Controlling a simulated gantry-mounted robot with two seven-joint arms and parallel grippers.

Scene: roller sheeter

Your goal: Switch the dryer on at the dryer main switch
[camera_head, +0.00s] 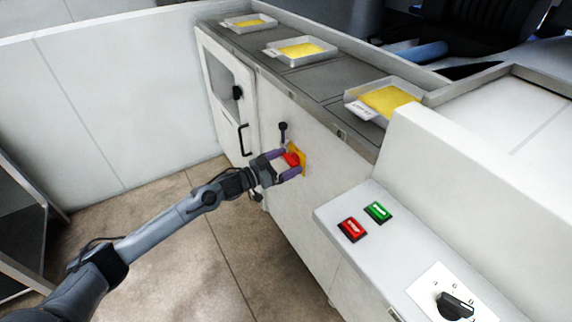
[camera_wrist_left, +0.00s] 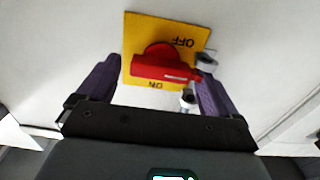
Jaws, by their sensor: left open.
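The dryer main switch is a red rotary handle (camera_head: 291,159) on a yellow plate (camera_head: 303,158) on the machine's white side panel. In the left wrist view the red handle (camera_wrist_left: 163,67) lies roughly crosswise on the yellow plate (camera_wrist_left: 140,30), which reads upside down, with OFF at upper right and ON at the lower edge. My left gripper (camera_head: 287,163) is open in front of the switch. Its purple fingers stand on either side of the handle in the left wrist view; I cannot tell whether they touch it. My right gripper is not in view.
A grey metal fitting (camera_wrist_left: 206,62) sits close by the right finger. A black-knobbed lever (camera_head: 283,130) and a door handle (camera_head: 243,139) are left of the switch. Red (camera_head: 352,229) and green (camera_head: 378,212) buttons and a black rotary knob (camera_head: 455,306) are on the right ledge.

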